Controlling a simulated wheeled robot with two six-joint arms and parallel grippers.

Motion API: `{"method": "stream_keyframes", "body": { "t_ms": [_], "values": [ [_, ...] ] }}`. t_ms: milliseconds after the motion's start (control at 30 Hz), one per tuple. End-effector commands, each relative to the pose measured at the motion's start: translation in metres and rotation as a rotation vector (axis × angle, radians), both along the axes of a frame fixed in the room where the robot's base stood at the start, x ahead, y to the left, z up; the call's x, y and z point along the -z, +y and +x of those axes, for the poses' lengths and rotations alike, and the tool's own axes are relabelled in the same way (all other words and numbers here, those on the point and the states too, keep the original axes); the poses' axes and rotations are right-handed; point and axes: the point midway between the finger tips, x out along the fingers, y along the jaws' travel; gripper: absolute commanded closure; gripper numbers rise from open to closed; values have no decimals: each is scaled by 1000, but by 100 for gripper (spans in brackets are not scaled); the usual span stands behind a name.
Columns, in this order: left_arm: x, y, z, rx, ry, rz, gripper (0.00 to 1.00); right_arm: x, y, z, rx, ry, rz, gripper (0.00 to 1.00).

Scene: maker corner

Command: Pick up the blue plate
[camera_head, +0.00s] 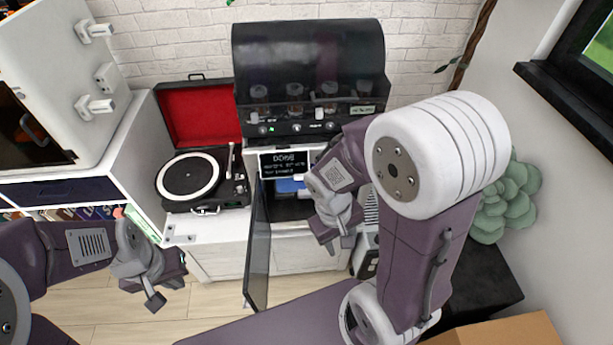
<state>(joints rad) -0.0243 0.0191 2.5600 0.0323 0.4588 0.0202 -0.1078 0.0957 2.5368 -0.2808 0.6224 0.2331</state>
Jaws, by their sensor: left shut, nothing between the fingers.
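A blue thing (289,186), which may be the blue plate, shows inside a dark open compartment in the white cabinet. A small dark sign hides its upper part and my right arm covers the area just right of it, so its full shape cannot be made out. My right gripper (340,240) hangs in front of the compartment, lower and to the right of the blue thing, and is apart from it. Whether its fingers are open is unclear. My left gripper (163,288) is at the lower left, shut and empty, far from the compartment.
The compartment's dark door (258,255) stands open towards me, between my two grippers. A turntable (190,177) with a red lid sits on the cabinet to the left. A black machine (308,75) stands above the compartment. A green plant (507,200) is at the right.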

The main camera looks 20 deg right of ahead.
Motion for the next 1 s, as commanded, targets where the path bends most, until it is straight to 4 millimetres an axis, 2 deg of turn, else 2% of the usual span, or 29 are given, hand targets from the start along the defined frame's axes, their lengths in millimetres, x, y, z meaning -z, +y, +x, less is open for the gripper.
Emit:
{"method": "stream_keyframes", "body": {
  "t_ms": [33, 167, 267, 367, 400, 467, 500, 567, 600, 700, 833, 900, 1000],
  "values": [
    [25, 0, 0, 0, 0, 0, 100, 25, -6, -3, -23, 25, -37, 56],
    [64, 0, 0, 0, 0, 0, 100, 60, -30, -8, -93, 87, -177, 56],
    [102, -1, 0, 0, 0, 0, 100, 90, -54, -4, -159, 118, -328, 56],
    [157, -1, 0, 0, 0, 0, 100, 125, -82, 17, -257, 107, -545, 56],
    [182, -1, 0, 0, 0, 0, 100, 139, -92, 32, -303, 79, -648, 56],
    [217, -1, 0, 0, 0, 0, 100, 155, -100, 62, -379, 5, -801, 56],
    [239, -1, 0, 0, 1, 0, 100, 163, -99, 85, -429, -65, -896, 56],
    [270, -2, 0, 0, 0, 0, 100, 173, -91, 120, -504, -191, -1019, 56],
    [287, -2, 0, 0, 1, 0, 100, 178, -80, 142, -551, -285, -1083, 56],
    [320, -2, 0, 0, 0, 0, 100, 185, -45, 185, -650, -515, -1181, 56],
    [338, -2, 0, 0, 0, 0, 100, 185, -8, 213, -725, -719, -1219, 56],
    [339, -2, 0, 0, 0, 0, 100, 182, 2, 219, -742, -768, -1222, 56],
    [336, -2, 0, 0, 0, 0, 100, 178, 5, 221, -747, -786, -1223, 56]
  ]
}}
